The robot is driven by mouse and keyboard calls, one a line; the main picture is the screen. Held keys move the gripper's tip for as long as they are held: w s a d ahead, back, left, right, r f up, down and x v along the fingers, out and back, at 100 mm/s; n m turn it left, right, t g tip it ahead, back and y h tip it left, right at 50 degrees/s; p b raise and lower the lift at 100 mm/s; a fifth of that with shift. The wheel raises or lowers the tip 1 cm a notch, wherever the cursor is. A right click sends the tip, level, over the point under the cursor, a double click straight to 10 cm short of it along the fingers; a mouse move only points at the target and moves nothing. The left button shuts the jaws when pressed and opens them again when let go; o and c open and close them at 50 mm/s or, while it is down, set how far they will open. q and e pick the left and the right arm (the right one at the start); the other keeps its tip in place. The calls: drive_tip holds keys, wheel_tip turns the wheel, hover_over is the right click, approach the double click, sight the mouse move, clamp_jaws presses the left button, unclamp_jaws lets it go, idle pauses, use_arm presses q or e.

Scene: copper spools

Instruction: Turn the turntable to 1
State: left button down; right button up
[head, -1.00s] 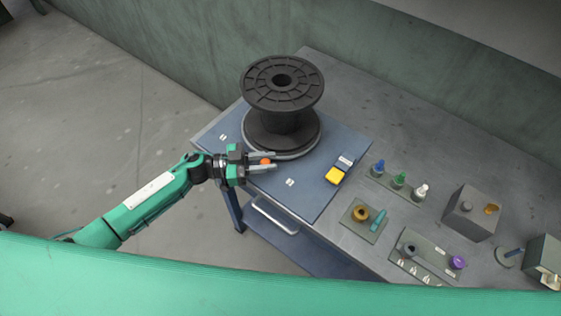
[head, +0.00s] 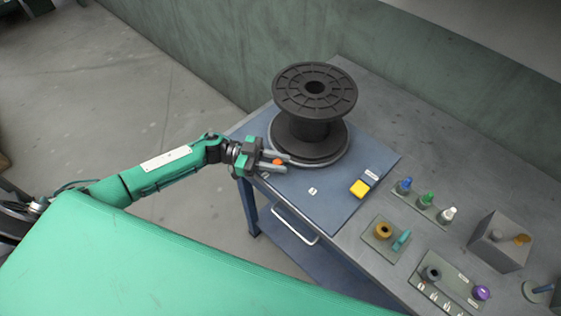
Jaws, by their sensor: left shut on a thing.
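The turntable (head: 318,162) is a grey round plate on the blue top of the bench. A large black spool (head: 314,92) stands upright on it. My left gripper (head: 276,161) is at the turntable's front left edge, its fingers shut around a small orange knob (head: 278,162) there. The fingers hide part of the knob and edge. A small white mark (head: 312,191) lies on the blue top in front of the turntable, and another (head: 265,175) is just below the gripper. I cannot read their numbers. My right gripper is not in view.
A yellow device (head: 360,188) lies on the blue top to the right. The floor at left is clear.

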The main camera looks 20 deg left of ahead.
use_arm(q)
drive_tip(key=c, duration=1.2)
unclamp_jaws()
drive_tip(key=s+a+b, duration=0.1)
drive_tip(key=a+b, duration=0.3)
drive_tip(key=a, duration=0.9)
drive_tip(key=shift+a, duration=0.4)
drive_tip(key=shift+s, duration=0.1)
drive_tip(key=shift+c, duration=0.3)
